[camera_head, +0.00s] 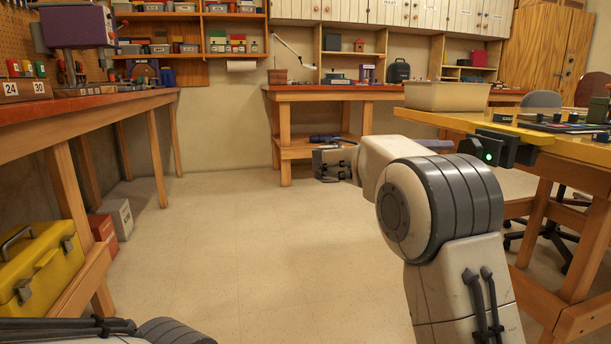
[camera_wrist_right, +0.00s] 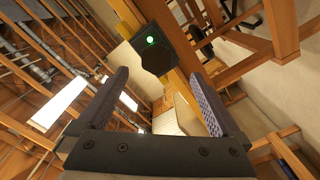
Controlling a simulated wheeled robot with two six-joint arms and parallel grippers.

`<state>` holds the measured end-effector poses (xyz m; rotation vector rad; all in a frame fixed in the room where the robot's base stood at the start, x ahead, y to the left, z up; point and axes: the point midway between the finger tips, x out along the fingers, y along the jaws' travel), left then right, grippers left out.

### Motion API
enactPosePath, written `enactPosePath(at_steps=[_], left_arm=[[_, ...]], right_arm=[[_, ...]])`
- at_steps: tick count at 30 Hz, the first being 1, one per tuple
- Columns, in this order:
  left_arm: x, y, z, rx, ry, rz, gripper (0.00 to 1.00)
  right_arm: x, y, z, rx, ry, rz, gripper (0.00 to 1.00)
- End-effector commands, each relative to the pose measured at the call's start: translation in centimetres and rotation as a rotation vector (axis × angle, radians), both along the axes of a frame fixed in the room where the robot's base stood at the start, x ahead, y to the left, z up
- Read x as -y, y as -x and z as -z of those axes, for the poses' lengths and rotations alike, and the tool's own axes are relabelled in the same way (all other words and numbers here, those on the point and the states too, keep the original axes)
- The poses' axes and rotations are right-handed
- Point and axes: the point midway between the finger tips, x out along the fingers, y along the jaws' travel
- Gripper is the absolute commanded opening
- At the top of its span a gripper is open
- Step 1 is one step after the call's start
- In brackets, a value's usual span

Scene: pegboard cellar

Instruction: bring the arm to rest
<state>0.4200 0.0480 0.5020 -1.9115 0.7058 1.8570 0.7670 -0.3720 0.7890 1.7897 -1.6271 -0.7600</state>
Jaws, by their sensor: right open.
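My right arm comes in from the bottom right of the head view. Its shoulder-side joint hides most of the right gripper; one purple-grey finger (camera_head: 434,143) shows just above the joint. In the right wrist view the right gripper (camera_wrist_right: 160,75) is open, its two fingers wide apart with nothing held. A black box with a green light (camera_wrist_right: 155,50) lies ahead, between the fingertips in the picture; it also shows at the yellow table's edge (camera_head: 487,153). The exact gap to it is unclear. Only grey parts of my left arm show at the bottom left; its gripper is out of view.
The yellow-topped table (camera_head: 455,121) on the right carries a beige bin (camera_head: 446,97). A workbench (camera_head: 90,102) runs along the left, with a yellow toolbox (camera_head: 38,270) below. Another bench (camera_head: 335,89) stands at the back. The middle floor (camera_head: 215,240) is clear.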

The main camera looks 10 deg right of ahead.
Motion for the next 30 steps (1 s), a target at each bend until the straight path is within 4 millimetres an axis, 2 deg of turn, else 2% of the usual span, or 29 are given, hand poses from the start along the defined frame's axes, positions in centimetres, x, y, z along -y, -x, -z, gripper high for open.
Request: enactPosePath(at_steps=[2, 5, 8, 9, 11, 12, 15, 18, 21, 27, 30], left_arm=[[0.0, 0.0, -1.0, 0.000, 0.000, 0.000, 0.50], [0.0, 0.0, -2.9, 0.000, 0.000, 0.000, 0.50], [0.0, 0.0, -5.3, 0.000, 0.000, 0.000, 0.50], [0.0, 0.0, -6.1, 0.000, 0.000, 0.000, 0.50], [0.0, 0.0, -7.2, 0.001, 0.001, 0.000, 0.50], [0.0, 0.0, -8.0, 0.001, 0.001, 0.000, 0.50], [0.0, 0.0, -9.7, 0.000, 0.000, 0.000, 0.50], [0.0, 0.0, -11.1, 0.000, 0.000, 0.000, 0.50], [0.0, 0.0, -12.4, 0.000, 0.000, 0.000, 0.50], [0.0, 0.0, -15.0, 0.000, 0.000, 0.000, 0.50], [0.0, 0.0, -17.6, 0.000, 0.000, 0.000, 0.50]], right_arm=[[-1.3, 0.3, 0.2, -0.052, -0.058, -0.036, 1.00], [-4.7, 1.6, 2.0, -0.197, -0.211, -0.136, 1.00], [-10.1, 4.7, 5.1, -0.401, -0.417, -0.290, 1.00], [-12.3, 6.4, 6.5, -0.480, -0.498, -0.355, 1.00], [-15.6, 9.2, 8.3, -0.586, -0.610, -0.449, 1.00], [-17.7, 11.2, 9.3, -0.651, -0.681, -0.509, 1.00], [-22.3, 16.6, 11.4, -0.790, -0.844, -0.654, 1.00], [-26.0, 21.7, 12.7, -0.893, -0.980, -0.779, 1.00], [-28.7, 26.4, 13.4, -0.965, -1.096, -0.881, 1.00], [-32.3, 35.0, 13.7, -1.051, -1.300, -1.059, 1.00], [-32.5, 34.8, 11.1, -1.048, -1.305, -1.057, 1.00]])
